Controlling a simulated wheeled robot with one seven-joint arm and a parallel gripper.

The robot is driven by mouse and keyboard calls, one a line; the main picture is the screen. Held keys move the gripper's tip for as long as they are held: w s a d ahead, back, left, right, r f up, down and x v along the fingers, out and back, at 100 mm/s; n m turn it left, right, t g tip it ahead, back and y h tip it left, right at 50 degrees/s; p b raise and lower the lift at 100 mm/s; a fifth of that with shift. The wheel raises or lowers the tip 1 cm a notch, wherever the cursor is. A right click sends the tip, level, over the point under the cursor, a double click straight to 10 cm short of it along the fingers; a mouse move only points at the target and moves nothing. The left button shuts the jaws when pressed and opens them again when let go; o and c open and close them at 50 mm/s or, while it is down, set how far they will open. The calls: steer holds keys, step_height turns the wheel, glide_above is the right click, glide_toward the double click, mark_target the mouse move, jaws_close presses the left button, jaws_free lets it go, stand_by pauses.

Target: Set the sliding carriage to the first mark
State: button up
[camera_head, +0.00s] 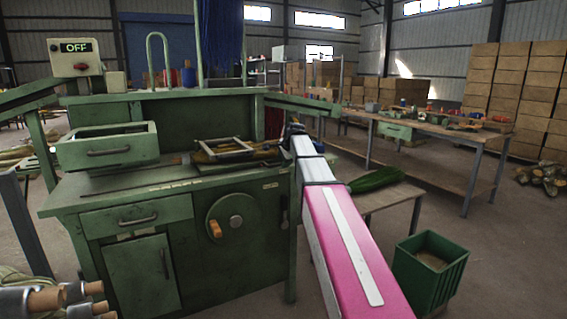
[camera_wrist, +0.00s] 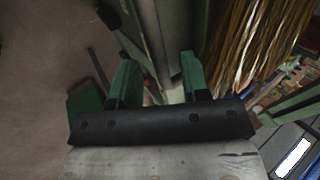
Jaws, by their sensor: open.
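The green winding bench (camera_head: 150,200) stands at the left of the head view. On its top lies a light metal frame (camera_head: 225,150) over yellowish material. A green box with a handle (camera_head: 108,146) sits at the left of the top. I cannot tell which part is the sliding carriage, and no mark is readable. My gripper (camera_wrist: 158,72) shows in the wrist view with two green fingers apart. A grey bar (camera_wrist: 152,35) passes beyond the gap between them; I cannot tell whether it touches them. In the head view my arm hides the gripper.
Straw-coloured strands (camera_wrist: 245,45) fill the upper right of the wrist view, close to the right finger. In the head view, a control box reading OFF (camera_head: 76,58) stands at the back left. A handwheel (camera_head: 232,215) is on the bench front. A green bin (camera_head: 430,272) stands at right.

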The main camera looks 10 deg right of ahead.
steer(key=shift+w+f, duration=0.2)
steer(key=shift+f, duration=0.2)
steer(key=shift+c, duration=0.2)
jaws_close()
steer(key=s+a, duration=0.3)
steer(key=a, duration=0.7)
steer(key=s+a, duration=0.3)
steer(key=a, duration=0.6)
steer(key=s+a, duration=0.3)
steer(key=a, duration=0.7)
steer(key=shift+s+a, duration=0.3)
steer(key=shift+s, duration=0.05)
steer(key=shift+o, duration=0.2)
jaws_free()
steer(key=v, duration=1.1)
